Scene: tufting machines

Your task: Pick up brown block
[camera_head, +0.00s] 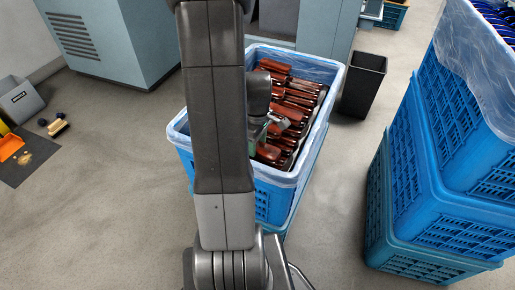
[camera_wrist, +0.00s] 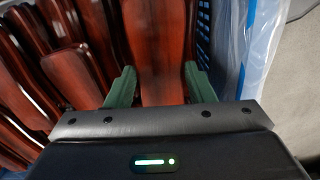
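Several glossy reddish-brown blocks (camera_head: 297,93) lie in a blue crate (camera_head: 262,197) lined with clear plastic, in the middle of the head view. My gripper (camera_head: 268,126) reaches down into the crate at its left side, partly hidden by my arm. In the wrist view, one long brown block (camera_wrist: 162,50) lies between the two green fingers of my gripper (camera_wrist: 161,80). One finger is at each side edge of it. The fingertips are at or very near its sides. Whether they press on it, I cannot tell. Other brown blocks (camera_wrist: 72,72) lie close by on the left.
Stacked blue crates (camera_head: 395,200) stand at the right. A black bin (camera_head: 363,84) stands behind the brown blocks' crate, to the right. Grey-blue machines (camera_head: 110,35) stand at the back. The floor (camera_head: 110,210) at the left front is clear.

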